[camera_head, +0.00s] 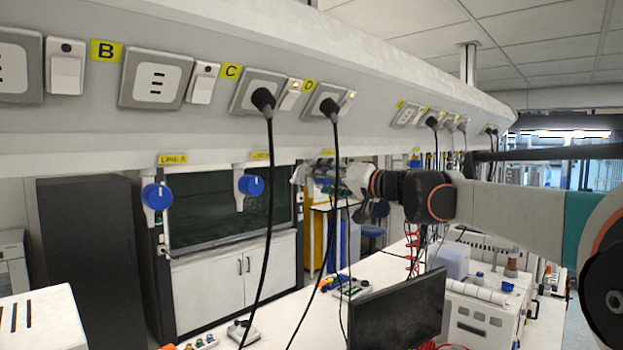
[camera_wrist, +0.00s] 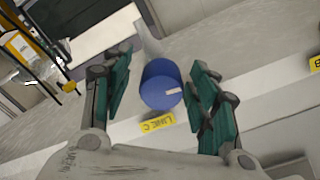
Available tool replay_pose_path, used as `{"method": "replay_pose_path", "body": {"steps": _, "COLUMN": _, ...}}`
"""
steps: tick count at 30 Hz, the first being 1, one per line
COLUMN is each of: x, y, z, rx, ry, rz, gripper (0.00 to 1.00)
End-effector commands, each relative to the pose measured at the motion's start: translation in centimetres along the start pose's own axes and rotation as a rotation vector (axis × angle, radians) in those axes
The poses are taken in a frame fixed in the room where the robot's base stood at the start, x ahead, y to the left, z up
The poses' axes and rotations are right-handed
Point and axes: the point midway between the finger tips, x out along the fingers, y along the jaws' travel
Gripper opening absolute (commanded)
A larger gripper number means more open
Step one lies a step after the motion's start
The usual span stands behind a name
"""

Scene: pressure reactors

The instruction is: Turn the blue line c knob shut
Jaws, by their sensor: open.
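The blue line C knob (camera_wrist: 161,88) shows in the wrist view with a white mark on its face. Its yellow label (camera_wrist: 158,124) reads LINE C. My gripper (camera_wrist: 157,80) is open, with one green-padded finger on each side of the knob. I see a gap on both sides, so the fingers look apart from it. In the head view my gripper (camera_head: 312,172) is under the sloped panel, right of the other two blue knobs. The line C knob is mostly or wholly hidden there by my gripper.
The line A knob (camera_head: 157,196) and another blue knob (camera_head: 251,186) hang to the left. Black cables (camera_head: 268,200) hang from the sockets close to my gripper. A monitor (camera_head: 398,310) and white boxes stand on the bench below.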

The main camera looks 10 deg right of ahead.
Motion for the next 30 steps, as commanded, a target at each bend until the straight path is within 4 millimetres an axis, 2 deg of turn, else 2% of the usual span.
{"method": "replay_pose_path", "body": {"steps": 9, "x": 0.04, "y": 0.04, "z": -0.04, "rx": 0.000, "ry": 0.001, "rz": 0.001, "gripper": 0.54}}
{"method": "replay_pose_path", "body": {"steps": 11, "x": 0.04, "y": 0.04, "z": -0.04, "rx": 0.000, "ry": 0.001, "rz": 0.001, "gripper": 0.43}}
{"method": "replay_pose_path", "body": {"steps": 15, "x": 0.04, "y": 0.04, "z": -0.03, "rx": 0.000, "ry": 0.000, "rz": 0.001, "gripper": 0.11}}
{"method": "replay_pose_path", "body": {"steps": 16, "x": 0.04, "y": 0.03, "z": -0.03, "rx": 0.000, "ry": 0.000, "rz": 0.001, "gripper": 0.10}}
{"method": "replay_pose_path", "body": {"steps": 25, "x": 0.04, "y": 0.04, "z": -0.01, "rx": 0.021, "ry": 0.000, "rz": 0.001, "gripper": 0.10}}
{"method": "replay_pose_path", "body": {"steps": 30, "x": 0.04, "y": 0.05, "z": 0.00, "rx": 0.088, "ry": 0.000, "rz": 0.001, "gripper": 0.10}}
